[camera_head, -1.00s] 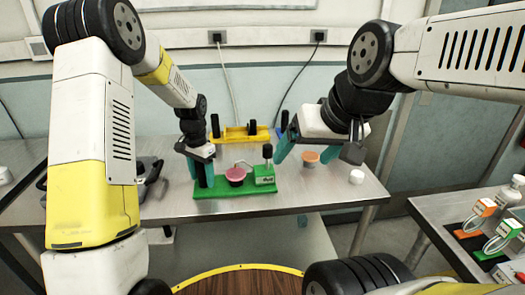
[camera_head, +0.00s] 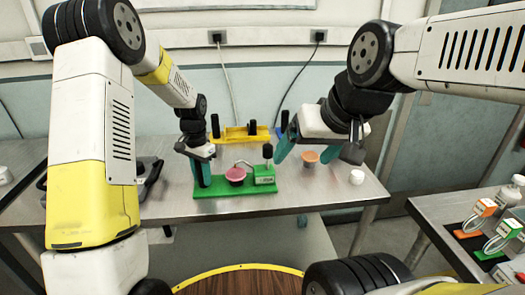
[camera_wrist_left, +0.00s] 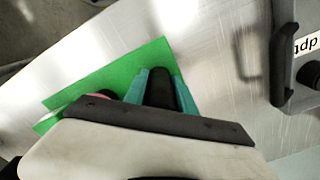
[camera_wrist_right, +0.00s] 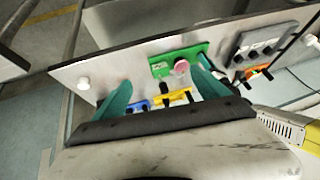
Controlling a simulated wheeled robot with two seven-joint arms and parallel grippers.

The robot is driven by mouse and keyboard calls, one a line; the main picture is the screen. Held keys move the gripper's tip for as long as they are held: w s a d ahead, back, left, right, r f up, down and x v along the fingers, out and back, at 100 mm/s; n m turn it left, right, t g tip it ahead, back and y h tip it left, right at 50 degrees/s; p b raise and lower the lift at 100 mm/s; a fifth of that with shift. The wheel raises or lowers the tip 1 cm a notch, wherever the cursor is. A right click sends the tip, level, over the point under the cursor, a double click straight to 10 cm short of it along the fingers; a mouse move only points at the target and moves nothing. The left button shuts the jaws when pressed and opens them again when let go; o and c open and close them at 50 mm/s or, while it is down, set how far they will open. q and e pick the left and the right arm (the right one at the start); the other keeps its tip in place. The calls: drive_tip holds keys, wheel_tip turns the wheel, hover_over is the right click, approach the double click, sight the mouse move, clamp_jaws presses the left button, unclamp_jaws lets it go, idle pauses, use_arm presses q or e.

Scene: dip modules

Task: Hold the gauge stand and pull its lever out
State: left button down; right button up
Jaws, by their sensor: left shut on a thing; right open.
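The gauge stand has a flat green base (camera_head: 236,207) on the metal table. A pink-topped round cup (camera_head: 235,175) and a small green-and-white box (camera_head: 264,175) stand on it, with a black-knobbed upright lever (camera_head: 267,152) at the box. My left gripper (camera_head: 203,182) is shut on a black post at the base's left end; the post (camera_wrist_left: 160,90) shows between its teal fingers in the left wrist view. My right gripper (camera_head: 305,158) is open and empty, above the table to the right of the lever. The stand (camera_wrist_right: 160,70) also shows in the right wrist view.
A yellow stand (camera_head: 240,135) with black posts lies behind the green one. A dark grey device (camera_wrist_left: 300,55) lies left of the stand. The front table strip is clear.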

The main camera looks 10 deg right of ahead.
idle(0.3)
drive_tip(key=shift+w, duration=0.1)
drive_tip(key=c, duration=0.7)
drive_tip(key=shift+w+f, duration=0.15)
drive_tip(key=shift+w, duration=0.15)
drive_tip(key=shift+c, duration=1.4)
drive_tip(key=w, duration=0.1)
drive_tip(key=w+g+h, duration=0.1)
drive_tip(key=shift+w+a+f, duration=0.1)
drive_tip(key=shift+w+f, duration=0.25)
drive_tip(key=shift+f, duration=0.05)
drive_tip(key=c, duration=0.7)
drive_tip(key=w+h, duration=0.1)
drive_tip(key=w, duration=0.1)
drive_tip(key=w+a+f, duration=0.1)
drive_tip(key=w, duration=0.1)
drive_tip(key=w+g+h, duration=0.1)
drive_tip(key=w, duration=0.1)
drive_tip(key=shift+a+f+h, duration=0.2)
drive_tip(key=shift+a+h, duration=0.1)
drive_tip(key=shift+a, duration=0.1)
clamp_jaws()
drive_tip(key=w+a+f+n+t+h, duration=0.1)
drive_tip(key=w+a+f+h, duration=0.2)
drive_tip(key=w+a, duration=0.5)
drive_tip(key=w, duration=0.2)
drive_tip(key=shift+w+a+t, duration=0.4)
